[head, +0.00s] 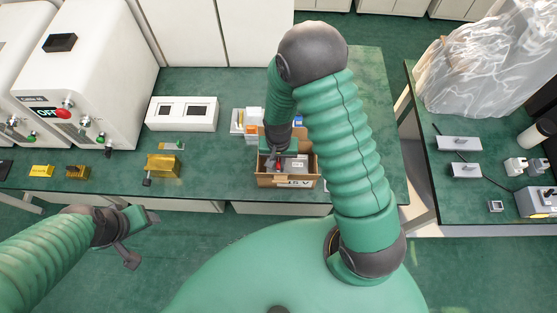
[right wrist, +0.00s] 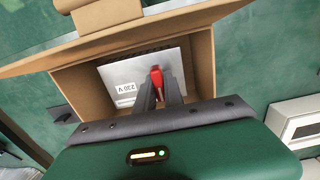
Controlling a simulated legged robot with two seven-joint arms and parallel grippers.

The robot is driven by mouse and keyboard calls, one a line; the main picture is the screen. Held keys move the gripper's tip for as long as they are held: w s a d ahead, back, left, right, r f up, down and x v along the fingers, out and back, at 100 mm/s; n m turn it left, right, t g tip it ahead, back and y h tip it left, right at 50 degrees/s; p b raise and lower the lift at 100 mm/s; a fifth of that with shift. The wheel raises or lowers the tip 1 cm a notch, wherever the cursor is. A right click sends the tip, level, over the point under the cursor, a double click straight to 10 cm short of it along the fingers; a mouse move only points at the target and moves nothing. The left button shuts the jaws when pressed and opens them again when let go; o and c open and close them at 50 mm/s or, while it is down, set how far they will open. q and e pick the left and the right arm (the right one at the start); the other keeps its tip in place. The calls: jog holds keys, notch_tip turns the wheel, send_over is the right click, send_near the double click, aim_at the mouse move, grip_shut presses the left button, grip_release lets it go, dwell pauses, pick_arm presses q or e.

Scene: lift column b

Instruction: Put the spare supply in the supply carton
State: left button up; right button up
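The supply carton (head: 268,182) is an open brown box near the front edge of the middle table. It also shows in the right wrist view (right wrist: 203,60). Inside it is the spare supply (right wrist: 120,78), a silver-grey box with a white "230 V" label, upside down in that view, and a red grip. My right gripper (right wrist: 160,85) reaches down into the carton, its fingers close together on the red grip. Whether the supply touches the carton floor is hard to tell. My left gripper (head: 142,236) is open and empty, left of the carton and in front of the table.
White and orange boxes (head: 250,122) stand behind the carton. A white unit with two dark windows (head: 182,113) and yellow blocks (head: 163,166) are to the left. The right table holds grey boxes (head: 459,143) and a clear plastic-covered heap (head: 485,60). Table is bare right of the carton.

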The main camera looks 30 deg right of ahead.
jog(key=o, duration=0.4)
jog(key=shift+a, duration=0.2)
jog(key=shift+o, duration=0.2)
jog(key=shift+r, duration=0.1)
jog(key=s+r+n+t, duration=0.1)
jog(key=s+r+n, duration=0.2)
jog(key=r, duration=0.5)
jog(key=s+a+r+n+t, duration=0.1)
jog(key=s+r+n, duration=0.1)
jog(key=r, duration=0.7)
jog(key=shift+s+a+r+n+t, duration=0.2)
jog(key=shift+s+a+n+t, duration=0.15)
jog(key=shift+n, duration=0.35)
